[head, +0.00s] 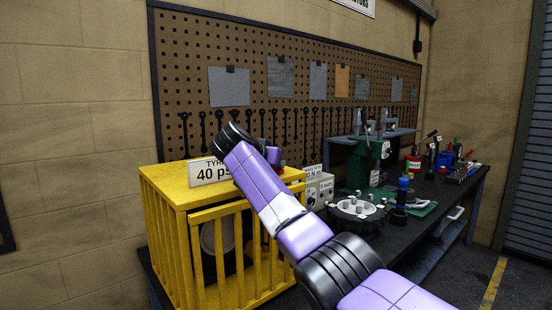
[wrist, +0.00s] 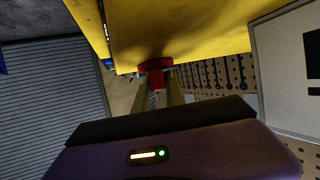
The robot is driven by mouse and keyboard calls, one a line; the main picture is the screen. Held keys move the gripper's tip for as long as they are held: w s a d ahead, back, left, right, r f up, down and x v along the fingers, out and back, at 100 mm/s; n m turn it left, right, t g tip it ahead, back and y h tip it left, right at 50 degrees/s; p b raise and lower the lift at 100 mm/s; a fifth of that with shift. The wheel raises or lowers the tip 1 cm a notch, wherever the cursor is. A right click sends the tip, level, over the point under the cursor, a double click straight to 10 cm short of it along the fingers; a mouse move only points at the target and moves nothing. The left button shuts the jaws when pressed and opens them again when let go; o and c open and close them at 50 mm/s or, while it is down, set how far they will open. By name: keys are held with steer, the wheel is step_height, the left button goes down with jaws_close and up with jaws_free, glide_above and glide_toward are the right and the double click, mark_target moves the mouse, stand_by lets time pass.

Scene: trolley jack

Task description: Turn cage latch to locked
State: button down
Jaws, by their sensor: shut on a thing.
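The yellow barred cage (head: 170,205) stands on the bench at the left in the head view. Its barred front door (head: 215,213) appears closed or nearly so. The red cage latch (wrist: 155,66) shows in the wrist view against the yellow cage edge (wrist: 190,30). My gripper (wrist: 158,88) is at the latch, with its fingers on either side of the red part and shut on it. In the head view my purple arm hides most of the gripper and the latch. I cannot tell the latch's exact angle.
Right of the cage are grey boxes (head: 318,188), a round gear-like part (head: 357,209) and a green press (head: 363,165). A pegboard (head: 200,90) with tools is behind.

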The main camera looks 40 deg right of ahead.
steer(key=shift+f+m+g, duration=0.15)
steer(key=shift+m+g, duration=0.15)
steer(key=shift+g, duration=0.1)
steer(key=c, duration=1.4)
jaws_free()
steer(key=shift+a, duration=0.1)
steer(key=shift+b+v, duration=1)
steer(key=shift+v, duration=2.85)
